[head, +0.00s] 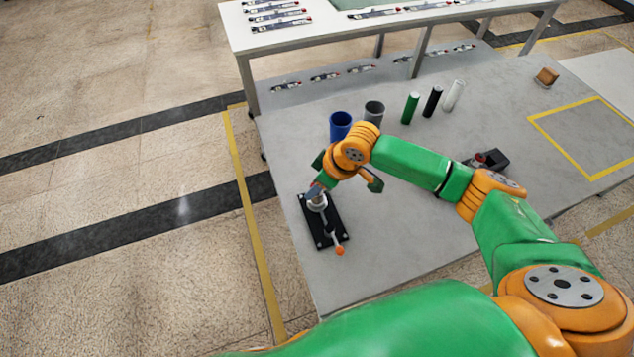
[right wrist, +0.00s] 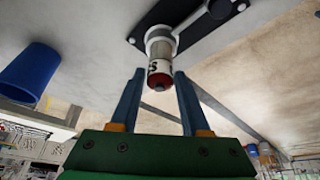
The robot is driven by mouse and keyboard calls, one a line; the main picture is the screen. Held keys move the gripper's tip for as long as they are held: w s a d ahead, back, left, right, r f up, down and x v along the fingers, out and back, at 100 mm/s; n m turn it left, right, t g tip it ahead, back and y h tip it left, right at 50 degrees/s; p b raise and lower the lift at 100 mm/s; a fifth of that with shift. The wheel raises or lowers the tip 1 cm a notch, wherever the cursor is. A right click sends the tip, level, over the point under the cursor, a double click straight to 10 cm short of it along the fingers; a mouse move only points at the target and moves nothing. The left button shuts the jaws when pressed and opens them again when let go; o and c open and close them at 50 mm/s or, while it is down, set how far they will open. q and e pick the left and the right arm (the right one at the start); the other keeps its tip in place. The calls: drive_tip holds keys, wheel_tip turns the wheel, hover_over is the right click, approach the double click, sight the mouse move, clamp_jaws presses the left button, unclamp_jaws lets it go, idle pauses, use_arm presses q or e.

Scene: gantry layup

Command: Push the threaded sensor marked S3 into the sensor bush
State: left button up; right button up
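The threaded sensor (right wrist: 160,73), with a white band bearing part of a marking that starts with S and a red end, stands in the ring of the sensor bush (right wrist: 158,36) in the right wrist view. The full marking cannot be read. In the head view the bush (head: 316,199) is on a black plate (head: 325,232) with an orange-tipped lever (head: 339,246). My right gripper (right wrist: 157,77) is open, its two blue fingers apart on either side of the sensor's end, with gaps visible. In the head view its fingers are mostly hidden near the bush. My left gripper is not in view.
A blue cup (head: 340,124) and a grey cup (head: 374,112) stand behind my right wrist. Green (head: 410,108), black (head: 432,102) and clear (head: 453,97) cylinders stand further right. A black block (head: 495,160) lies behind my arm. A yellow-taped square (head: 590,138) is empty.

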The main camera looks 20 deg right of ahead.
drive_tip(key=shift+o, duration=1.3)
drive_tip(key=v, duration=0.7)
